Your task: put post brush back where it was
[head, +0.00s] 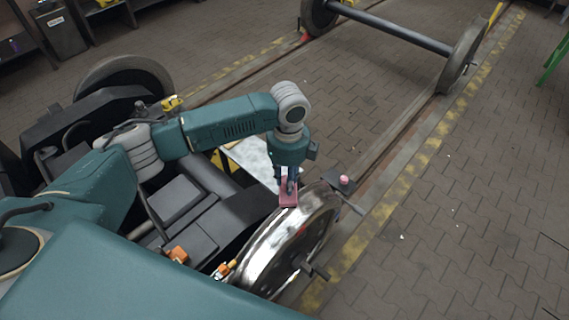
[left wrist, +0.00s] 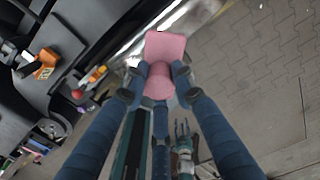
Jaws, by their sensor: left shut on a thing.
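My left gripper (head: 287,182) is shut on a pink brush (head: 288,194), which I take to be the post brush. It holds it just above or against the top of the shiny wheel (head: 272,252); I cannot tell whether they touch. In the left wrist view the brush (left wrist: 164,48) has a wide, flat pink end pointing away and a rounder part between the fingertips (left wrist: 158,84). A small dark plate (head: 340,181) with a pink knob (head: 344,179) stands right of the gripper, beside the wheel. My right gripper does not show.
The dark bogie frame (head: 185,205) lies left of the wheel, with orange parts (head: 178,254) on it. A pale panel (head: 252,160) is behind the gripper. A separate wheelset (head: 400,28) stands on the track at the back. The paved floor (head: 455,215) at the right is mostly clear.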

